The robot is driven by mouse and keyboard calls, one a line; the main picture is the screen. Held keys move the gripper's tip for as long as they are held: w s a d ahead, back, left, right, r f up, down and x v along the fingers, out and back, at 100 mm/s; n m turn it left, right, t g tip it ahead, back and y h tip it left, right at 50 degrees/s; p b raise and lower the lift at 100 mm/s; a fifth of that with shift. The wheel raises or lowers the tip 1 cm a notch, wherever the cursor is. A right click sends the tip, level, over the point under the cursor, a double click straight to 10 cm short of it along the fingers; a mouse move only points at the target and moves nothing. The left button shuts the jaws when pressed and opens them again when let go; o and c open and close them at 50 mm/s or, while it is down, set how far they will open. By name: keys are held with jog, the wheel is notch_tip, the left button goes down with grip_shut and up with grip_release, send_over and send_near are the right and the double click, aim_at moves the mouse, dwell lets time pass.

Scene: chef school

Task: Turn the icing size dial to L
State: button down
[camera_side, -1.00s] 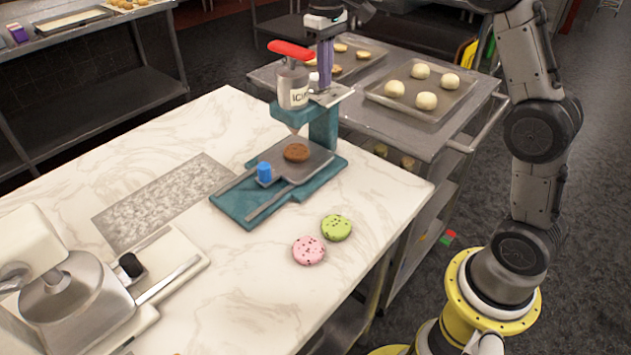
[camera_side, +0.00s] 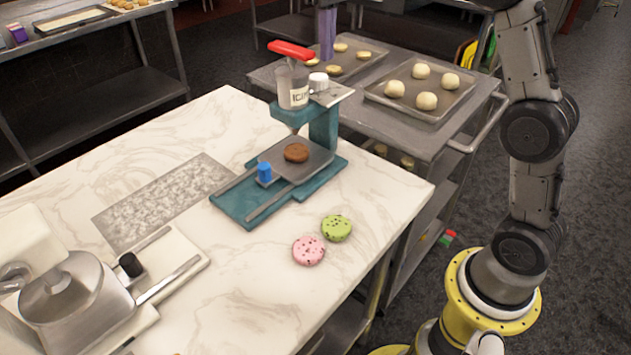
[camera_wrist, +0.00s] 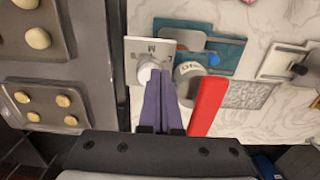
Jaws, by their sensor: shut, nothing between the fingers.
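The icing machine (camera_side: 322,125) is teal and stands on the marble counter. Its size dial is a white round knob (camera_side: 318,81) on a pale plate (camera_side: 337,93) at the top. In the wrist view, the knob (camera_wrist: 147,73) sits on the plate (camera_wrist: 135,46), where a letter M is legible; other marks are too small to read, and I cannot tell where the dial points. My gripper (camera_side: 326,58) has purple fingers, shut and empty, above the knob and apart from it. In the wrist view, the fingertips (camera_wrist: 160,72) appear beside the knob and partly overlap it.
A red lever (camera_side: 291,50) and a white icing canister (camera_side: 293,88) stand close beside the dial. A brown cookie (camera_side: 296,152) lies under the nozzle. A metal cart (camera_side: 425,143) with trays of buns stands behind. Pink (camera_side: 309,250) and green (camera_side: 337,228) cookies lie on the counter.

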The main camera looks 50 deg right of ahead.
aim_at(319, 82)
jog(key=shift+d, duration=0.1)
jog(key=shift+d+f, duration=0.45)
jog(key=shift+f, duration=0.45)
jog(key=shift+d+f, duration=0.4)
jog(key=shift+f, duration=0.55)
jog(key=shift+d+f, duration=0.45)
jog(key=shift+f, duration=0.75)
jog(key=shift+w, duration=0.2)
jog(key=shift+w+a, duration=0.15)
jog(key=shift+w, duration=0.05)
